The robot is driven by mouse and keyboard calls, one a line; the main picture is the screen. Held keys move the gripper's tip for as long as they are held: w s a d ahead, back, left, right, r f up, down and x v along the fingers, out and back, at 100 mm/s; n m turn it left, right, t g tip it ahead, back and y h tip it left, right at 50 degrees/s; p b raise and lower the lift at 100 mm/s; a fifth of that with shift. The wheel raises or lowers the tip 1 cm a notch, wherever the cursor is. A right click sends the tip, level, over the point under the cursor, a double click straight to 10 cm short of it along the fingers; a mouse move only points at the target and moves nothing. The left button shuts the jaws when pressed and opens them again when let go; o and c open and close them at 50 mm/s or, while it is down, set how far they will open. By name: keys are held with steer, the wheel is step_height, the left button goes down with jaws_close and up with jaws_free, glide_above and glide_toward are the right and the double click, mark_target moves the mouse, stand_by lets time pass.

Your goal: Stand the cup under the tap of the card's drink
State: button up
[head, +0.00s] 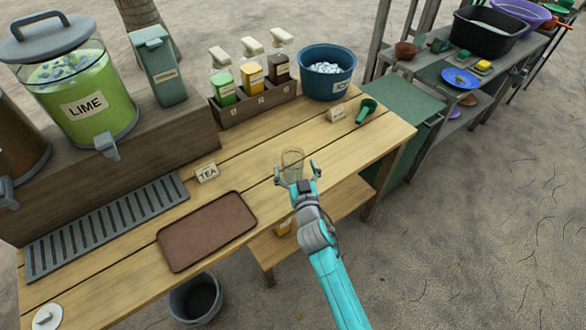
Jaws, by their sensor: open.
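A clear cup (292,159) stands upright on the wooden counter, right of centre in the head view. My gripper (296,172) is open, with one finger at either side of the cup's near part; whether they touch it I cannot tell. A small card (207,173) reading TEA stands on the counter left of the cup. A dispenser of green drink (97,105) is labelled LIME and has a grey tap (107,146). A dispenser of brown drink (18,145) is cut off at the left edge, its label out of view; its tap (8,194) shows.
A grey slatted drip tray (110,222) lies below the taps. A brown tray (207,230) lies on the counter's front edge. A rack of syrup bottles (255,106), a blue ice bucket (326,73) and a green scoop (366,110) are at the back. Counter between card and cup is clear.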

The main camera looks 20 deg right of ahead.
mark_target(291, 148)
steer(key=w, duration=0.4)
steer(key=shift+d+r, duration=0.2)
steer(key=shift+d, duration=0.15)
steer(key=c, duration=1.3)
steer(key=shift+r, duration=0.1)
